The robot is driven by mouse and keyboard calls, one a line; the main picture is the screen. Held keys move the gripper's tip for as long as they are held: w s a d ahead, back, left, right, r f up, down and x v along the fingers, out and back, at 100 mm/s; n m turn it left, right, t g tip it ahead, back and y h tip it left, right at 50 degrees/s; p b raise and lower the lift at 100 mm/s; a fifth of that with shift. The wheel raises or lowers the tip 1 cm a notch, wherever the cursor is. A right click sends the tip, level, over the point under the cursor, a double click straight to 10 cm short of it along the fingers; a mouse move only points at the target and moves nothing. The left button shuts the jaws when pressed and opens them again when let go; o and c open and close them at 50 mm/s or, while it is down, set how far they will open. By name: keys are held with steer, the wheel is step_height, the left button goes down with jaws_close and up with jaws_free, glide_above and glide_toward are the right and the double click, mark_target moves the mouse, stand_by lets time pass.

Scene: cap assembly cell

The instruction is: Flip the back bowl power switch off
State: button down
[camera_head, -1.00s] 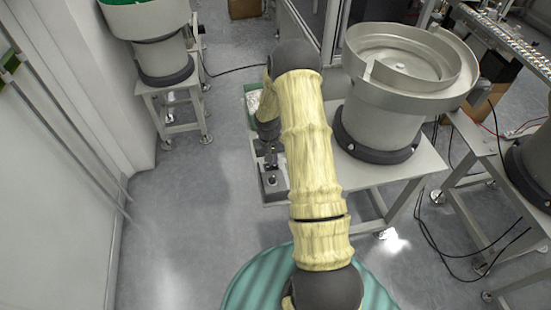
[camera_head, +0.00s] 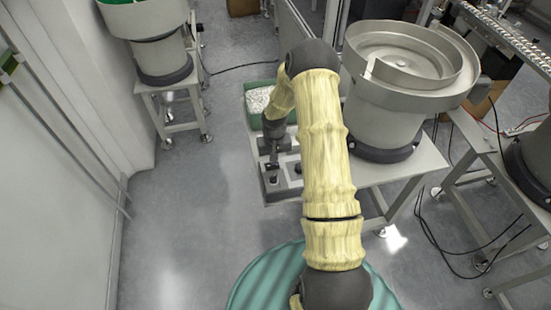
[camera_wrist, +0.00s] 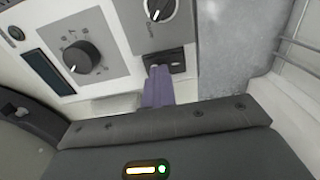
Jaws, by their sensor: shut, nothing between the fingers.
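In the wrist view a light control panel shows a black power switch (camera_wrist: 168,60) in a dark recess. A large black dial (camera_wrist: 82,57) lies to its left and a smaller knob (camera_wrist: 160,9) above it. My gripper (camera_wrist: 158,70) is shut and empty, its purple-grey fingertips right at the switch and covering part of it. I cannot tell whether they touch it or which way the switch is set. In the head view my gripper (camera_head: 272,166) points down at the control boxes on the bench, left of the large metal bowl feeder (camera_head: 402,85); my arm hides part of them.
A green bin of small parts (camera_head: 248,110) stands behind the control boxes. Another feeder with a green bowl (camera_head: 160,50) is at the back left. The bench (camera_head: 415,163) carries the metal bowl. The floor (camera_head: 190,220) to the left is clear.

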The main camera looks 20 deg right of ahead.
steer(key=shift+s+a+f, duration=0.3)
steer(key=shift+a+f, duration=0.1)
steer(key=shift+a, duration=0.3)
steer(key=shift+a+r, duration=0.15)
steer(key=shift+a, duration=0.1)
steer(key=r+p, duration=0.2)
steer(key=d+r+p, duration=0.1)
steer(key=r+p, duration=0.1)
steer(key=r, duration=0.1)
steer(key=shift+w+r, duration=0.1)
steer(key=shift+w, duration=0.1)
steer(key=shift+d+r+b, duration=0.1)
steer(key=shift+r+b, duration=0.3)
steer(key=shift+b, duration=0.25)
step_height(320, 180, up, 9)
steer(key=b, duration=0.1)
steer(key=shift+f, duration=0.2)
steer(key=shift+d, duration=0.1)
